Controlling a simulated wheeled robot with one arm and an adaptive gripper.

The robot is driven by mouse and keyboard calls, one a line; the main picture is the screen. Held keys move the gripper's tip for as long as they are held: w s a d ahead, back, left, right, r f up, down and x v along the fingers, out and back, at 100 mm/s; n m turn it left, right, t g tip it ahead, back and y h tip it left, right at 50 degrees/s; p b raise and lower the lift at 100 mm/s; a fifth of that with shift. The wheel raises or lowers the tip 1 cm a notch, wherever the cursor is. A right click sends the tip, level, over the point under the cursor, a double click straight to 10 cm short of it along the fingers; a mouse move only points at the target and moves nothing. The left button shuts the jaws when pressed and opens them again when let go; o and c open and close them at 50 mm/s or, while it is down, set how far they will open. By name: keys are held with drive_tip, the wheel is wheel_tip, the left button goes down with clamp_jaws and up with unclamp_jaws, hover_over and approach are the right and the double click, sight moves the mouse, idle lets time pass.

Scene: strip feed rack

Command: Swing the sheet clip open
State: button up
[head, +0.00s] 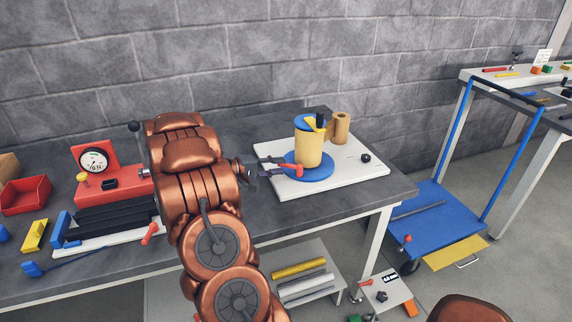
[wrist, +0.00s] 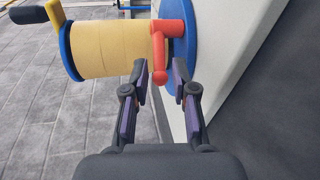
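A tan roll (head: 308,147) stands upright on a blue disc (head: 322,172) on a white base plate (head: 348,178). A red lever (head: 299,168), which may be the sheet clip, sits low at the roll's side by the disc. In the wrist view the red lever (wrist: 158,45) hangs across the roll, its rounded end between or just ahead of my fingertips. My gripper (head: 277,167) is open beside the roll. In the wrist view my gripper (wrist: 160,77) shows a gap on each side of the lever, with no clear contact.
A blue cap with a yellow piece and black knob (head: 320,121) tops the roll. A small tan roll (head: 341,128) stands behind. A red gauge unit (head: 112,182) and red bin (head: 25,195) are at left. Bare table (head: 375,207) lies in front of the plate.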

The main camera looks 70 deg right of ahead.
sight(286, 165)
drive_tip(key=shift+x, duration=1.75)
drive_tip(key=shift+c, duration=0.3)
clamp_jaws()
